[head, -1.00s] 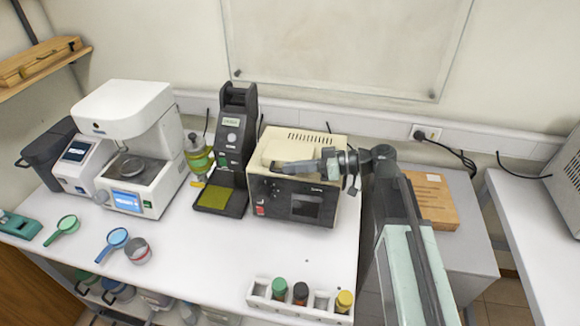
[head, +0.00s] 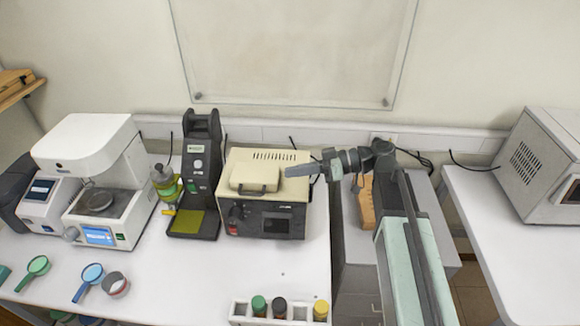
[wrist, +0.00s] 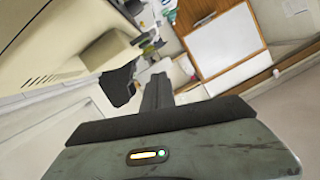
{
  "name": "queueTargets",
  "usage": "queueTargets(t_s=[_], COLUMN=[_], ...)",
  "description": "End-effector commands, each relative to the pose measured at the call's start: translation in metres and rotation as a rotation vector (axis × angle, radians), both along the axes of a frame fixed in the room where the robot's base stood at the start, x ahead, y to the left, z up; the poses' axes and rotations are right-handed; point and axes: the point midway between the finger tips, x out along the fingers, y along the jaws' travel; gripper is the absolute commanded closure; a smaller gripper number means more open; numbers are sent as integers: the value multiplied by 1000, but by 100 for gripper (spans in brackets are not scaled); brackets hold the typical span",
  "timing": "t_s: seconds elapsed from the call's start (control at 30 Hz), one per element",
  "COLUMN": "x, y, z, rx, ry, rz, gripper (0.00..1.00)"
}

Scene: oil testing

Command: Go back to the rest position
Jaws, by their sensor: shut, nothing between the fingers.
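My gripper (head: 298,170) is shut and empty in the head view. It points left from the end of my arm, above the right part of the beige tester (head: 243,222). The tester's raised lid block (head: 255,177) shows just left of the fingertips, and I cannot tell the exact gap. In the wrist view my gripper fingers (wrist: 157,92) are together with nothing between them, and the beige casing (wrist: 70,45) fills the upper left.
A black instrument (head: 203,160) and a white machine (head: 88,160) stand to the left. A rack (head: 240,311) with several capped vials is at the front. A wooden block (head: 366,203) lies near my arm. A microwave-like box (head: 545,165) stands at the far right.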

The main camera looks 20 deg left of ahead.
Motion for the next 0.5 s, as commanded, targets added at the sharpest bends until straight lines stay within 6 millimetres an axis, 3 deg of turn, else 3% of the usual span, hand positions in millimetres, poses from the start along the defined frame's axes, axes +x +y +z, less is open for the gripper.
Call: queueTargets(t_s=[0.17, 0.27, 0.37, 0.5], x=[1, 12, 20, 20], y=[-1, -18, -56, -124], z=[-2, -21, -62, -145], rx=[0, 0, -62, -359], ry=[1, 0, -13, 46], rz=[-2, -34, -94, -221], gripper=[100, 100, 100, 100])
